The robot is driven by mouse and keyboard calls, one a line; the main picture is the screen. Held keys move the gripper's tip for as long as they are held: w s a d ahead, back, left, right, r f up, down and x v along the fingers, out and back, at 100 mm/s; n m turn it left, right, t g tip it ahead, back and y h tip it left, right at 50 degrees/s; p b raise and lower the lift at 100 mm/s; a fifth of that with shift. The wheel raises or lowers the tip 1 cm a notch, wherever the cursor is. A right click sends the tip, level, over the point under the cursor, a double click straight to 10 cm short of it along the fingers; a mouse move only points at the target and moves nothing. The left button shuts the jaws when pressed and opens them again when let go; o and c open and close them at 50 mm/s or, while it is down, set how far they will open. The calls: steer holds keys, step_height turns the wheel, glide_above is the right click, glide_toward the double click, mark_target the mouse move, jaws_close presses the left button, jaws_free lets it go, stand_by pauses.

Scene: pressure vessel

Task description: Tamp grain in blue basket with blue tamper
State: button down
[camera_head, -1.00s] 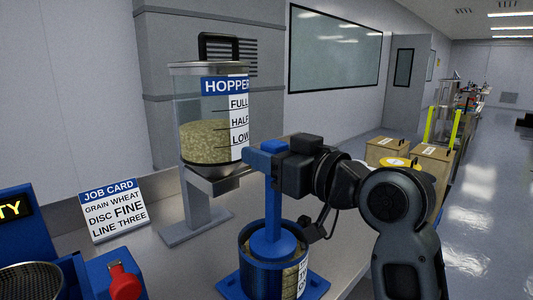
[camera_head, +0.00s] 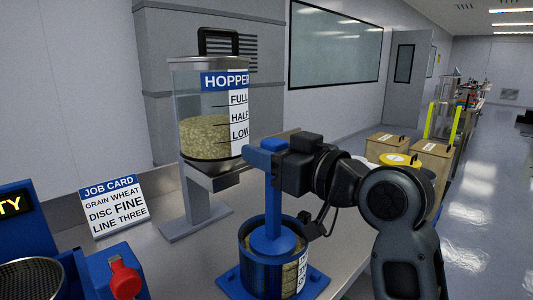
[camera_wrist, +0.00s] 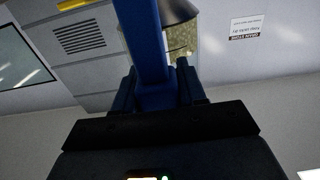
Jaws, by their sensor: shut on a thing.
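The blue tamper (camera_head: 272,215) stands upright, its crossbar held at the top and its round foot down inside the blue basket (camera_head: 258,276). Grain (camera_head: 289,237) shows around the foot inside the basket rim. The basket sits on a blue square base and has a white label on its right side. My gripper (camera_head: 277,165) is shut on the tamper's top, coming in from the right. In the wrist view the blue tamper (camera_wrist: 146,45) runs between the dark fingers. The underside of the foot, where it meets the grain, is hidden.
A hopper (camera_head: 208,130) holding grain stands on a grey stand behind the basket. A job card (camera_head: 113,205) stands at left. A blue machine (camera_head: 28,245) with a red knob (camera_head: 124,280) is at the left front.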

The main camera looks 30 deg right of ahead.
steer(key=shift+r, duration=0.55)
steer(key=shift+f, duration=0.1)
steer(key=shift+f+b, duration=1)
steer(key=shift+f, duration=0.45)
steer(key=shift+r, duration=0.1)
steer(key=shift+r+p, duration=1.25)
steer(key=shift+r, duration=0.1)
